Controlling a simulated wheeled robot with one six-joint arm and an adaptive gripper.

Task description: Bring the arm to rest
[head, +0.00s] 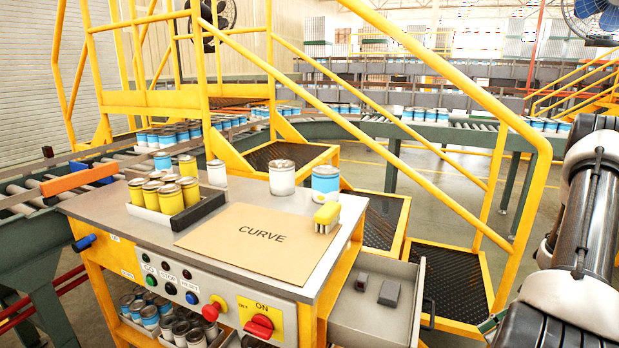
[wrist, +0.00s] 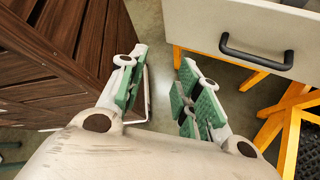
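My gripper (wrist: 158,95) shows in the wrist view with its two green-padded fingers spread apart and nothing between them. It hangs above the floor, between a brown slatted wooden surface (wrist: 60,60) on the left and a pale drawer front (wrist: 235,35) with a black handle (wrist: 257,52) on the right. In the head view my arm (head: 585,220) stands at the right edge, beside the open drawer (head: 375,310). My gripper's fingers cannot be made out clearly there.
The workbench (head: 130,215) carries a CURVE board (head: 225,252), a tray of yellow cans (head: 205,205), a white can (head: 282,178), a blue-and-white can (head: 325,179) and a yellow brush (head: 327,215). The drawer holds two small dark blocks. Yellow stairs (head: 450,285) stand behind it.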

